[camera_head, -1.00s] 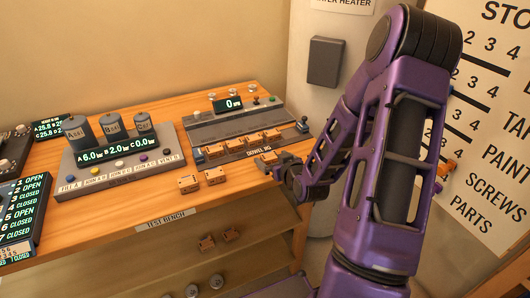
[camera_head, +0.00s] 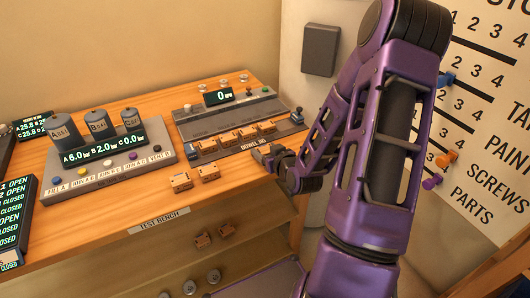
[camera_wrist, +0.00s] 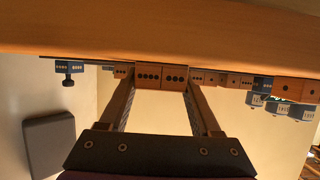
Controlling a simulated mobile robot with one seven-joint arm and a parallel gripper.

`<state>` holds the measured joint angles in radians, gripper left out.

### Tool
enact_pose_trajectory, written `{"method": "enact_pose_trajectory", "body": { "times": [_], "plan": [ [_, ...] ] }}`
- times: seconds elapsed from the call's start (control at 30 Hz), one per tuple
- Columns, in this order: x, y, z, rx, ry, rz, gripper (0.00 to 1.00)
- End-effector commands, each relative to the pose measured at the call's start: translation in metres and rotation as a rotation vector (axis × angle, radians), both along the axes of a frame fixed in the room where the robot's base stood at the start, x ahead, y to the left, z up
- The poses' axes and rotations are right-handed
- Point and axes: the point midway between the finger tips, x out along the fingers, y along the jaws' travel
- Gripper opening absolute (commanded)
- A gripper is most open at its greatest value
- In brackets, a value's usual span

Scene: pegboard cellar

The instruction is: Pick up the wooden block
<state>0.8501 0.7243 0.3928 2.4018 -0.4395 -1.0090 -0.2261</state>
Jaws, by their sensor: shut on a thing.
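Wooden blocks with holes sit in a row in the dowel jig (camera_head: 190,157) at the bench's right end. Two loose blocks, one on the left (camera_head: 181,181) and one on the right (camera_head: 208,172), lie in front of it. My gripper (camera_head: 263,156) is low by the jig's front right corner. In the wrist view its fingers (camera_wrist: 160,90) are shut on a wooden block. Two block faces show between the tips, one with four holes (camera_wrist: 148,77) and one with three (camera_wrist: 176,77). I cannot tell which is gripped. The head view hides the grip.
A grey panel with three canisters (camera_head: 98,126) stands left on the test bench (camera_head: 150,205). A grey console with a display (camera_head: 217,97) stands behind the jig. A pegged wall board (camera_head: 480,130) is at right.

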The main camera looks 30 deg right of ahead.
Motion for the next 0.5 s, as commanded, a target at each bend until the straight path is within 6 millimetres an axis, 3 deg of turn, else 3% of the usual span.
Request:
{"method": "enact_pose_trajectory", "body": {
  "times": [0.33, 0.5],
  "plan": [
    [0.0, 0.0, 0.002, -0.001, -0.001, 0.0, 0.11],
    [0.0, 0.0, 0.015, -0.002, -0.002, 0.001, 0.11]
  ]
}}
